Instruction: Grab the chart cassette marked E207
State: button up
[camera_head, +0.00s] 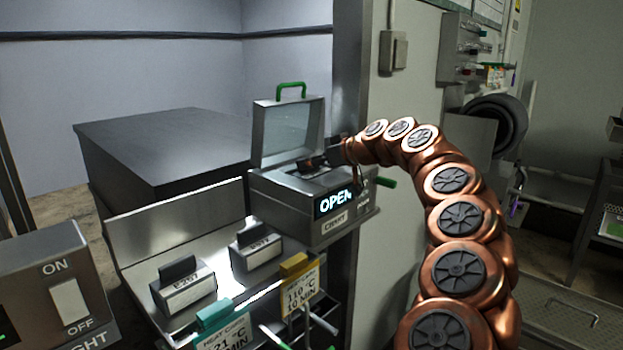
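Two grey cassettes with dark raised grips stand on the metal shelf. The nearer, left cassette (183,291) has a label that seems to read E207, though it is blurred. The other cassette (256,255) is behind and right of it, with a label too blurred to read. My copper arm arches over to the chart box (282,206), whose lid is raised and whose display reads OPEN. My gripper (318,163) is at the box's open top, well away from both cassettes. Its fingers are small and dark, and I cannot tell whether they hold something.
A teal-clipped tag (222,335) and a yellow-clipped tag (299,290) hang at the shelf's front. An ON/OFF switch box (60,290) stands at the left. A large dark block (165,150) is behind the shelf. The space above the cassettes is clear.

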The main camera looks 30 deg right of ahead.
aim_at(316, 172)
jog(key=c, duration=1.4)
jog(key=shift+c, duration=0.2)
jog(key=shift+r, duration=0.1)
jog(key=shift+d+r+b, duration=0.1)
jog(key=shift+r+b, duration=0.75)
jog(key=shift+r, duration=2.35)
jog(key=shift+r+p, duration=0.3)
jog(key=shift+r, duration=1.4)
